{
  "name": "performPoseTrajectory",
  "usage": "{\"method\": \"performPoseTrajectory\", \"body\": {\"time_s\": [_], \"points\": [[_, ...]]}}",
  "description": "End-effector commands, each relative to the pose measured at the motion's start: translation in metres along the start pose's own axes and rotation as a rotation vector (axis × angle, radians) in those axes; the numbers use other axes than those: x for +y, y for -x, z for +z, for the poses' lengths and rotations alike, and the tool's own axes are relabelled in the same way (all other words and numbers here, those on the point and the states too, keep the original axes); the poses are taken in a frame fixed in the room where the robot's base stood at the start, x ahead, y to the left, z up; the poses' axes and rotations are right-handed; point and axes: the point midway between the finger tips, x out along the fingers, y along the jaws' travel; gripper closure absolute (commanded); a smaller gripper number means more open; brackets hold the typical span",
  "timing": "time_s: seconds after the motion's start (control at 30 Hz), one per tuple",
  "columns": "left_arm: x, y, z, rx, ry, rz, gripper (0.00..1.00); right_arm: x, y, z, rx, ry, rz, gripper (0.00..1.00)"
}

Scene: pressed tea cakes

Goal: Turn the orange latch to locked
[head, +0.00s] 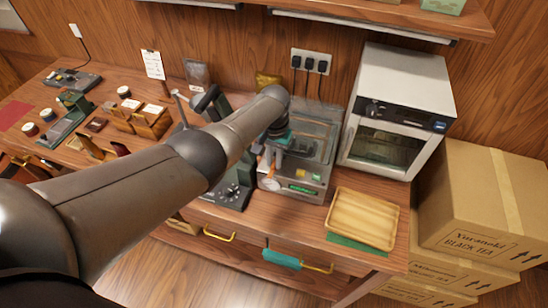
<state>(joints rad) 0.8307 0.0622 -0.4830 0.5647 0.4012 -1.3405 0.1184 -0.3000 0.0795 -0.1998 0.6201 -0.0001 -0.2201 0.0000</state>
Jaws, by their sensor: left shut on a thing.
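The orange latch (269,183) is a small orange part at the front left of a grey machine (312,190) with a clear lid (318,125). My left arm reaches across the picture to this machine. My left gripper (273,164) points down at its front left corner and is shut on the orange latch. The fingers and the arm's end hide part of the latch, so its exact angle is hard to tell. The machine's front has a green display and yellow and green buttons. My right gripper is not in view.
A wooden tray (363,214) lies right of the machine, and a white oven (396,110) stands behind it. Cartons (485,205) are stacked at the right. A dark device with knobs (232,193) stands close on the left. A shelf (400,14) hangs above.

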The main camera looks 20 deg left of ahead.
Motion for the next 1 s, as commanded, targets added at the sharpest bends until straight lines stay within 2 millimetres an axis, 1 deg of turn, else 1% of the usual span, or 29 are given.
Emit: {"method": "performPoseTrajectory", "body": {"time_s": [0.23, 0.67, 0.7, 0.93, 1.0], "points": [[0.0007, 0.0006, -0.0006, 0.001, 0.057, 0.0, 1.0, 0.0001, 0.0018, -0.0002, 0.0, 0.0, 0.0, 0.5], [0.0005, 0.0006, -0.0008, 0.002, 0.066, 0.001, 1.0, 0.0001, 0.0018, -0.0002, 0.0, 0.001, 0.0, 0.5], [0.0005, 0.0007, -0.0008, 0.002, 0.066, 0.001, 0.81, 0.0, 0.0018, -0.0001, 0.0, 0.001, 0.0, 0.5], [0.0004, 0.0005, -0.0006, 0.002, 0.065, 0.0, 0.56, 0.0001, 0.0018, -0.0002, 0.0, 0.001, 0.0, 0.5], [0.0003, 0.0004, -0.0005, 0.001, 0.065, 0.0, 0.55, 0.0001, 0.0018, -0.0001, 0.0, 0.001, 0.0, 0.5]]}}
